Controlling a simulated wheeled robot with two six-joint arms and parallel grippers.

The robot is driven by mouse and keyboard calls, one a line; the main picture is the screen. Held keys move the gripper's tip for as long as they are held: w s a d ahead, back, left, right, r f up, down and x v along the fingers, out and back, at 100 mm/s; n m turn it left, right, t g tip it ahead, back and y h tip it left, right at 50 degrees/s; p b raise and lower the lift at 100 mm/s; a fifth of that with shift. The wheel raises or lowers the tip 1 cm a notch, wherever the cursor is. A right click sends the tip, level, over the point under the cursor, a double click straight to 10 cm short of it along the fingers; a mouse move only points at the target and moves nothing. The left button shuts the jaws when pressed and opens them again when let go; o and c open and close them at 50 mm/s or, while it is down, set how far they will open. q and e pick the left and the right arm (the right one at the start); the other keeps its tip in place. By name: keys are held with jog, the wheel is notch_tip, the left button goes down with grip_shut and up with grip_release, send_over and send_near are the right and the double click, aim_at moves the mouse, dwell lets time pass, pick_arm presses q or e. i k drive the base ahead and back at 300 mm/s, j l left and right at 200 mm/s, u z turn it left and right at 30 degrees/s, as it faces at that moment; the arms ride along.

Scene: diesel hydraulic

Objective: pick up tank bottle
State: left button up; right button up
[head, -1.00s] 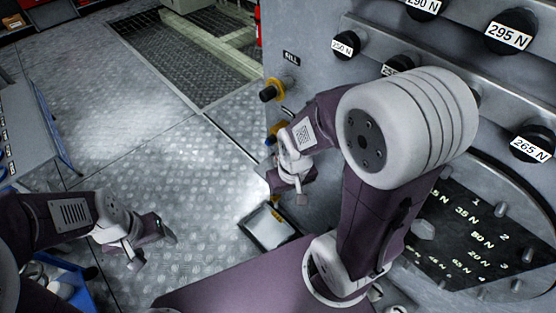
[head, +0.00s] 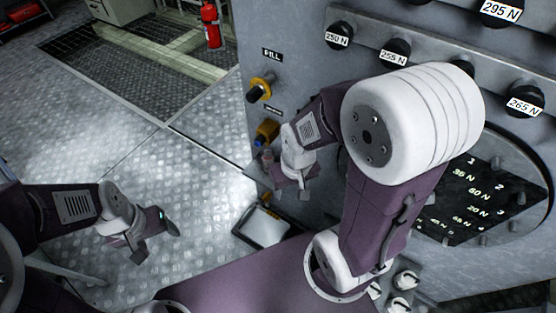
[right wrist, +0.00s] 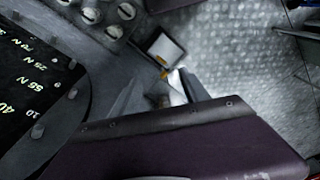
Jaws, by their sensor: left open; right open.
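I cannot pick out the tank bottle with certainty. A small, pale bottle-like shape (head: 267,159) shows below the yellow and blue valve (head: 267,132) on the grey panel, partly hidden by my right gripper (head: 292,184). My right gripper is open beside the panel's lower left edge, just right of that shape. In the right wrist view its fingers (right wrist: 158,95) stand apart, with a small pale and yellowish item blurred between or behind them; I cannot tell whether they touch it. My left gripper (head: 148,236) is open and empty above the metal floor at left.
A shallow, dark-rimmed tray (head: 240,226) sits low at the panel's foot; it also shows in the right wrist view (right wrist: 152,50). A yellow and black fill valve (head: 261,88) and several labelled black knobs (head: 339,36) project from the panel. The chequered floor (head: 100,150) at left is open.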

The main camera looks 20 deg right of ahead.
aim_at(268, 158)
jog(key=i+j+z, duration=0.25)
jog(key=z, duration=0.15)
jog(key=i+j+z, duration=0.15)
jog(key=j+z, duration=0.3)
jog(key=i+j+z, duration=0.15)
jog(key=j+z, duration=0.25)
jog(key=i+j+z, duration=0.1)
jog(key=j+z, duration=0.75)
jog(key=i+j+z, duration=0.1)
jog(key=j+z, duration=0.4)
jog(key=l, duration=0.1)
